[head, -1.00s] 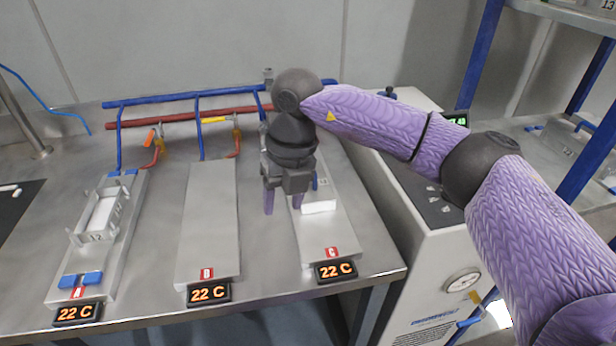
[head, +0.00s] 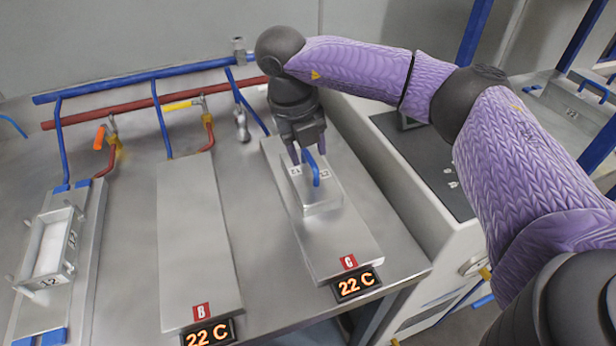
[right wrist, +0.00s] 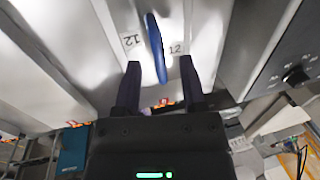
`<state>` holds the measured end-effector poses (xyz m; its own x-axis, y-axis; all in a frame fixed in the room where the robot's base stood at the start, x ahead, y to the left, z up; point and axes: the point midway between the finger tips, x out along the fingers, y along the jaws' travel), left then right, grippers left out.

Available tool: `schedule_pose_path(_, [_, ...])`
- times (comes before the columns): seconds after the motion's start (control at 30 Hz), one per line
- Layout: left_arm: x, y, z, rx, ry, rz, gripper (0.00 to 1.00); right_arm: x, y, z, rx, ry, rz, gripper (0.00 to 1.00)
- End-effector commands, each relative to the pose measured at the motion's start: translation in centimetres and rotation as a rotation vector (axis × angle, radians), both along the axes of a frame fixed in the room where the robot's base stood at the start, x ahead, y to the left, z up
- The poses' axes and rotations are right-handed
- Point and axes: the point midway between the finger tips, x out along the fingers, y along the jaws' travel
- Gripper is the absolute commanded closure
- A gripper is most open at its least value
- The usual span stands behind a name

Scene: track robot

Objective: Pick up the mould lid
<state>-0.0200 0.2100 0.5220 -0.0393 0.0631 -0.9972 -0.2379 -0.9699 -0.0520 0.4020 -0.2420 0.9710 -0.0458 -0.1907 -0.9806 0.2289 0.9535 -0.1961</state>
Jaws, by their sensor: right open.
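The mould lid (head: 322,198) is a grey metal block with a blue bar handle (head: 315,170) on top and labels reading 12. It sits on the plate marked C. My right gripper (head: 299,157) is above and just behind the handle in the head view, its fingers pointing down. In the right wrist view the open fingers (right wrist: 158,78) straddle the blue handle (right wrist: 156,50), which runs between them without visible contact. The open mould (head: 48,250), also labelled 12 and holding something white, stands on the left plate. My left gripper is not in view.
Plate C (head: 335,245) carries the lid; plate B (head: 195,240) is bare. Blue and red pipes (head: 150,85) with valves run along the back. A grey machine (head: 420,160) stands to the right of the bench.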

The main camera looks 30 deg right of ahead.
Motion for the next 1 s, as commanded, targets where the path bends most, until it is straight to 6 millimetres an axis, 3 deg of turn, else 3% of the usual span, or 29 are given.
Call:
schedule_pose_path(0.03, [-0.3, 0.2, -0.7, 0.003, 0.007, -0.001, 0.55, -0.2, -0.2, -1.5, 0.000, 0.005, -0.002, 0.47])
schedule_pose_path(0.1, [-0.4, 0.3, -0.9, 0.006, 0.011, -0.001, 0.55, -0.2, -0.4, -2.5, 0.000, 0.003, -0.002, 0.47])
schedule_pose_path(0.3, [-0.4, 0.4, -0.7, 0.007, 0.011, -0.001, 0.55, -0.2, -0.4, -2.4, 0.000, 0.000, 0.000, 0.49])
schedule_pose_path(0.53, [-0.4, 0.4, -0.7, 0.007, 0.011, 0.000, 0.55, -0.2, -0.4, -2.3, 0.001, 0.000, 0.000, 0.98])
schedule_pose_path(0.57, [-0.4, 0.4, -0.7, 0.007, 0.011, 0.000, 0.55, -0.2, -0.4, -2.3, 0.001, 0.000, 0.000, 1.00])
schedule_pose_path(1.0, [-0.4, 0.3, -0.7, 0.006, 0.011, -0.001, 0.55, -0.2, -0.4, -2.3, 0.001, 0.000, 0.000, 1.00])
